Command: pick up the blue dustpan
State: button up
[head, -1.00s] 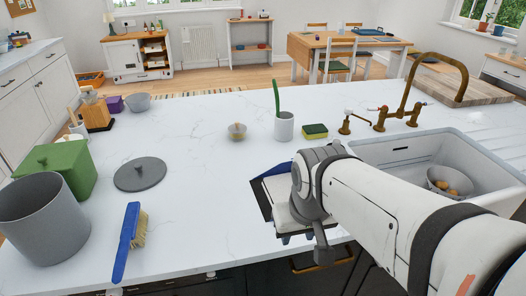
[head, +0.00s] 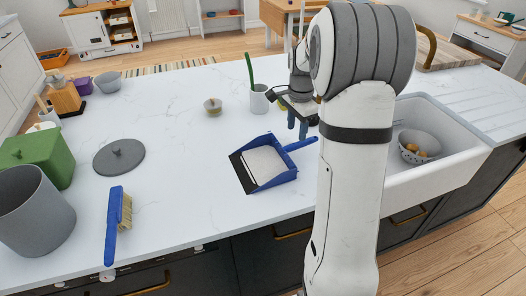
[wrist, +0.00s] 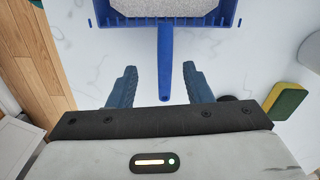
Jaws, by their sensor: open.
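The blue dustpan (head: 265,163) lies on the white counter left of my arm in the head view, with a grey-white patch inside its pan. Its handle points to the upper right, toward my gripper (head: 297,125). In the wrist view the dustpan (wrist: 233,14) is at the top, and its handle points down between my fingers. My gripper (wrist: 156,88) is open there, one finger on each side of the handle's end, with gaps on both sides. I cannot tell the height of the fingers above the handle.
A blue brush (head: 115,225) lies at the left, near the grey pot (head: 35,212) and grey lid (head: 119,157). A cup (head: 259,99) stands behind my gripper. A sponge (wrist: 288,101) lies right of my fingers. The sink (head: 455,140) is right of my arm.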

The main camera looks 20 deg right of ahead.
aim_at(297, 143)
jog(key=shift+w+d+f+m, duration=0.35)
jog(key=shift+w+d+m, duration=0.05)
jog(key=shift+d, duration=0.1)
jog(key=shift+w+d+f, duration=0.1)
jog(key=shift+f, duration=0.2)
notch_tip(297, 143, down, 7)
jog(key=shift+f+p, duration=0.2)
jog(key=shift+p, duration=0.65)
grip_shut()
